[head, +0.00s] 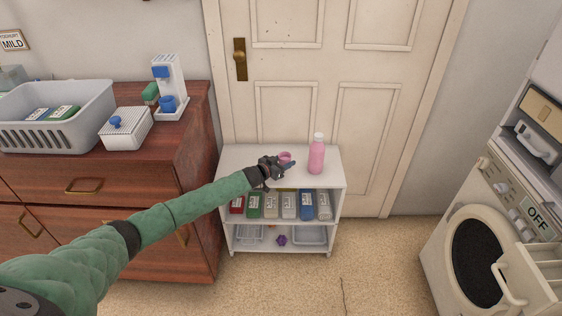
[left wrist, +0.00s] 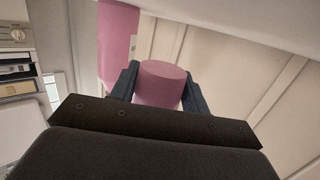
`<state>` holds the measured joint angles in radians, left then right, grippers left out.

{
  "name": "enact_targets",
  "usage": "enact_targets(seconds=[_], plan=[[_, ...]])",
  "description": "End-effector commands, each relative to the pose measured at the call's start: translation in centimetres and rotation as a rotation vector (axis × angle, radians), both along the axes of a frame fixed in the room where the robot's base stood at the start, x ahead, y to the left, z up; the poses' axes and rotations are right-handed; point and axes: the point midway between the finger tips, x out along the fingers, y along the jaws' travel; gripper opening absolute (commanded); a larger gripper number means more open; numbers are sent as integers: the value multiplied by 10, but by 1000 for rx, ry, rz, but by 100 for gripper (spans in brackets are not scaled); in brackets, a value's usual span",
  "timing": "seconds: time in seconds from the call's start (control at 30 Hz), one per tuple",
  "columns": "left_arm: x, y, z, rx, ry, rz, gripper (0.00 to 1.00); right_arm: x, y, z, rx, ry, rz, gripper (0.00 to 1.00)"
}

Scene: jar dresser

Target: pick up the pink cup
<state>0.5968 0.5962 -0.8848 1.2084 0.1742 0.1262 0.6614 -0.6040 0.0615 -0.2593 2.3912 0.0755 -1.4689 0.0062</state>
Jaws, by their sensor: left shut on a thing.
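The pink cup (head: 285,157) is at the top of the small white shelf unit (head: 240,160), partly hidden behind my left gripper (head: 279,167) in the head view. In the left wrist view the cup (left wrist: 162,84) sits between the two dark fingers of my left gripper (left wrist: 160,92), which is shut on it. I cannot tell whether the cup touches the shelf top. A pink bottle (head: 316,156) with a white cap stands upright on the shelf top, right of the cup. The bottle also shows in the left wrist view (left wrist: 117,45). My right gripper is not in view.
A wooden dresser (head: 185,150) at left holds a grey basket (head: 60,130), a white box with a blue knob (head: 126,130) and a white dispenser (head: 170,85). Several containers fill the shelf below. A closed door (head: 330,60) stands behind. A washing machine (head: 475,240) is at right.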

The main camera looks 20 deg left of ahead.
Motion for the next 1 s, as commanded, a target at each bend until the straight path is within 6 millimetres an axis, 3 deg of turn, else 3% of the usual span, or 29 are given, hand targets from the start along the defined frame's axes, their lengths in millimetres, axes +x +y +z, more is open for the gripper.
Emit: enact_targets(seconds=[0.03, 0.27, 0.4, 0.6, 0.8, 1.0], plan=[[-4, -14, 12, -4, 1, -2, 23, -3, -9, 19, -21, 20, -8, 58], [-13, -53, 35, -2, 1, -2, 23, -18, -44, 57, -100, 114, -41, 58], [-18, -76, 49, -3, 2, -2, 23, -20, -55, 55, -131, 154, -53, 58], [-21, -88, 53, -1, 1, -2, 23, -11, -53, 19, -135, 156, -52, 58], [-22, -94, 57, -1, 0, 0, 23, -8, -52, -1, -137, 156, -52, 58], [-22, -96, 58, 0, 1, 0, 23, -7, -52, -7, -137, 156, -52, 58]])
